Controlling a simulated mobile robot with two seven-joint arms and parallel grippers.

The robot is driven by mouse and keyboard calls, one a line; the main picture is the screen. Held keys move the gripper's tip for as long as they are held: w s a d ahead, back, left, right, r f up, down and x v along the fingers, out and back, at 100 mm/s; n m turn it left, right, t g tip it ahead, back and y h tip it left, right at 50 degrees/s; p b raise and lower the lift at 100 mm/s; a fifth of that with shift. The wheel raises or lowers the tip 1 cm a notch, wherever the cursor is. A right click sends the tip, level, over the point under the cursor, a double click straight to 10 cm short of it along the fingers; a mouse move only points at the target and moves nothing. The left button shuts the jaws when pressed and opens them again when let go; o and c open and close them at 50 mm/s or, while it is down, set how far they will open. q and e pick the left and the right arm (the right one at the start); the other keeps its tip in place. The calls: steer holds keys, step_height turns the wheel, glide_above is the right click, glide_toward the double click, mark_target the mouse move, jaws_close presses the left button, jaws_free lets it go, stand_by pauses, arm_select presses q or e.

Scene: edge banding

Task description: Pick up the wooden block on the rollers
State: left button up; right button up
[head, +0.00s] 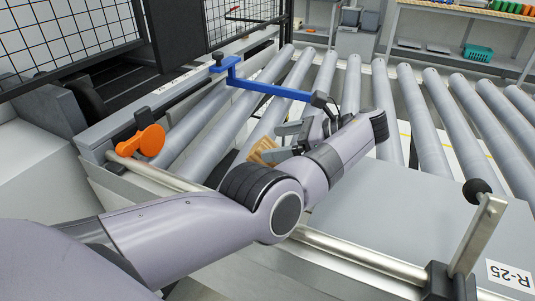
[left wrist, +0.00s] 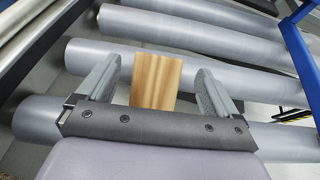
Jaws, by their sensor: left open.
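A light brown wooden block (head: 262,151) lies on the grey rollers (head: 238,108). In the head view it is partly hidden behind my left arm and gripper. In the left wrist view the block (left wrist: 157,80) shows between the two fingers, nearer the left one, with a gap on each side. My left gripper (head: 281,142) is open, its fingers pointing at the block. The gripper (left wrist: 160,84) also fills the lower part of the left wrist view. My right gripper is not in view.
A blue bar (head: 265,87) spans over the rollers behind the gripper. An orange knob (head: 141,140) sits on the left rail. A lever with a black ball (head: 477,191) stands at the front right.

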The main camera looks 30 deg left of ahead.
mark_target(267, 145)
arm_select(q)
steer(key=shift+p+x, duration=1.2)
steer(key=shift+x, duration=0.8)
steer(key=shift+s+a+f, duration=0.2)
steer(key=shift+a+f, duration=0.2)
steer(key=shift+a, duration=0.1)
steer(key=c, duration=1.1)
steer(key=shift+r, duration=0.1)
